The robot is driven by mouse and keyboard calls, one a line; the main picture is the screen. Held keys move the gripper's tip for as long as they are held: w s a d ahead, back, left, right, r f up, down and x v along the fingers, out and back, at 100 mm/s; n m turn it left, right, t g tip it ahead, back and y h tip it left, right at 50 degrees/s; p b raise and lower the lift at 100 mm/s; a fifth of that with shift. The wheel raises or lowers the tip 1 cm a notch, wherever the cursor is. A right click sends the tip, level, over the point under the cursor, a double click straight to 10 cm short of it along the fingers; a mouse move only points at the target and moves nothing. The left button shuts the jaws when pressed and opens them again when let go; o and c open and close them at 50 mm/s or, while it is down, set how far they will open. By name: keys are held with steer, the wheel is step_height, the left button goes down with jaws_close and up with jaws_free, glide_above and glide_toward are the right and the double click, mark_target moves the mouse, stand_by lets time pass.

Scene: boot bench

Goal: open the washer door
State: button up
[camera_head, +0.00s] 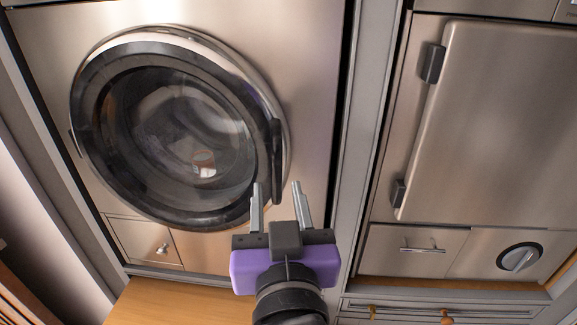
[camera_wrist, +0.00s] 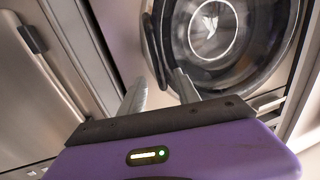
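The washer door (camera_head: 185,125) is a round, dark glass door in a steel front at the left of the head view, and it looks closed. Its dark handle (camera_head: 277,160) runs up the right rim. My gripper (camera_head: 277,190) is open and empty, its two fingers pointing up just below the lower end of the handle. In the head view the fingertips lie on either side of the handle's line, but I cannot tell how far in front they are. In the wrist view, the door (camera_wrist: 225,40) fills the upper right, beyond the gripper fingers (camera_wrist: 160,90).
A second steel appliance (camera_head: 500,130) with a flat door and dark hinges stands to the right, with a knob (camera_head: 519,257) below. A grey post (camera_head: 362,140) separates the two. A small drawer (camera_head: 150,243) sits under the washer, and a wooden surface (camera_head: 180,303) lies below.

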mark_target(277, 173)
steer(key=w, duration=0.2)
steer(key=w+p, duration=0.1)
steer(key=w, duration=0.2)
steer(key=w+a+p, duration=0.1)
steer(key=w, duration=0.1)
steer(key=shift+w+f, duration=0.25)
steer(key=shift+w, duration=0.15)
steer(key=shift+c, duration=0.5)
jaws_close()
stand_by(0.7)
